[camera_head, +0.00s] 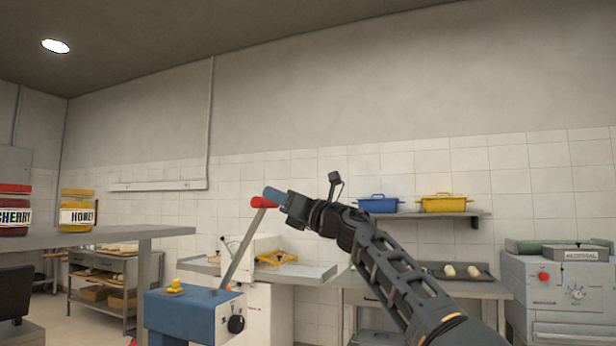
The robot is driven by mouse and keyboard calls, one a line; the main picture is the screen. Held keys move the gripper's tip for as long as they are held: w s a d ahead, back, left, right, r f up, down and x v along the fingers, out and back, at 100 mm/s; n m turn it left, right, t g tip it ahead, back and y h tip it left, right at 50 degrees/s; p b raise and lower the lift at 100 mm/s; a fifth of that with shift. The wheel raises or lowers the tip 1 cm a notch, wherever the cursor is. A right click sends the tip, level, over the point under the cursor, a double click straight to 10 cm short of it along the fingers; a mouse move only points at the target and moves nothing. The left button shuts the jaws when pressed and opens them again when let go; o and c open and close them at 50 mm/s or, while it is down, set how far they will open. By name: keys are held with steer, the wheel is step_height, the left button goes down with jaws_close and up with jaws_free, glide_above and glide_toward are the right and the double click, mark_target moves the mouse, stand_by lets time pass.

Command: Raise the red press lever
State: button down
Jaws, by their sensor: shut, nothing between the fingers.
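The press lever (241,252) is a grey rod rising from the top of a blue machine (195,311), with a red grip (264,203) at its upper end. The rod leans up and to the right. My gripper (273,196) is shut with nothing in it. Its blue fingertips lie right at the red grip, overlapping its upper edge in the picture. I cannot tell whether they touch it. My arm comes in from the lower right. The black dial (236,324) is on the machine's front, and a small yellow piece (175,287) is on its top.
A grey counter (150,232) with cherry (14,216) and honey (77,217) jars stands at left. A wall shelf (440,214) holds blue (377,204) and yellow (444,203) pans. A grey machine (560,290) stands at right. The space above the lever is clear.

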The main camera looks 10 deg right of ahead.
steer(key=s+d+r+b, duration=0.1)
steer(key=s+d+r, duration=0.4)
steer(key=s+d, duration=0.1)
steer(key=shift+s+d+r, duration=0.2)
steer(key=shift+s+d, duration=0.1)
steer(key=shift+s, duration=0.15)
